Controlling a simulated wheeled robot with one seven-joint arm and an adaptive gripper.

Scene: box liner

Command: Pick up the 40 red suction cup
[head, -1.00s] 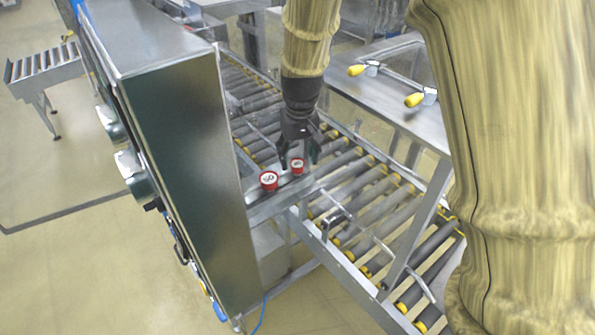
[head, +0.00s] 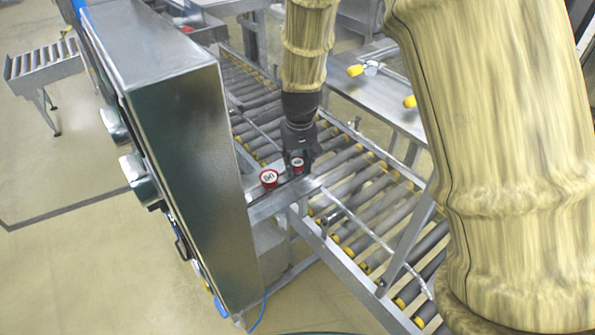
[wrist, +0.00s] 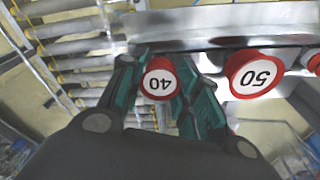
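The red suction cup with a white top marked 40 (head: 298,166) stands on a metal ledge beside the roller conveyor. My gripper (head: 297,160) is down at this cup from above. In the wrist view, the teal-lined fingers of my gripper (wrist: 162,88) lie close against both sides of the 40 cup (wrist: 158,83) and appear shut on it. The fingers hide part of its lower body. The larger red cup marked 50 (head: 269,178) stands just left of it in the head view; it also shows right of my gripper in the wrist view (wrist: 254,74).
Another red cup (wrist: 314,62) is cut off at the right edge of the wrist view. A tall metal cabinet (head: 185,170) stands close on the left. Conveyor rollers (head: 365,200) lie to the right, with a steel table (head: 375,100) behind.

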